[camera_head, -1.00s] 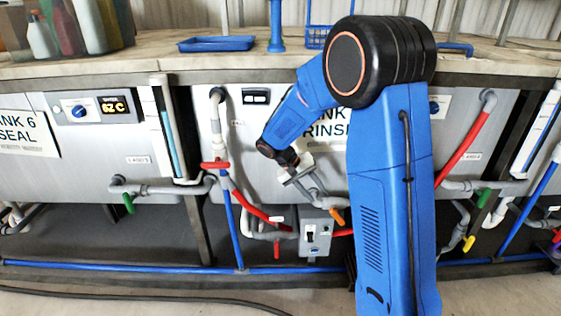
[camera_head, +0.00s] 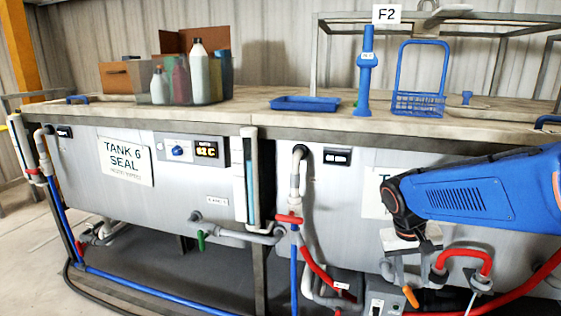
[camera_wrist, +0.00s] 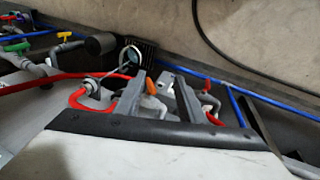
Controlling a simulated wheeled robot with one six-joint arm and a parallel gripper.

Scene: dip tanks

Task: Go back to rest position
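My blue arm reaches in from the right edge in the head view, in front of the rinse tank (camera_head: 345,200). My gripper (camera_head: 402,262) hangs at its end, low in front of the tank and its pipes; its fingertips are hard to make out there. In the wrist view my gripper (camera_wrist: 158,92) shows two grey fingers apart with nothing held between them. Behind the fingers are an orange lever (camera_wrist: 153,87) and red hoses (camera_wrist: 80,98). I cannot tell whether the fingers touch any pipe.
The tank 6 seal (camera_head: 180,195) stands left. Red (camera_head: 288,219) and green (camera_head: 201,241) valve handles stick out in front. Open floor lies left (camera_head: 35,260).

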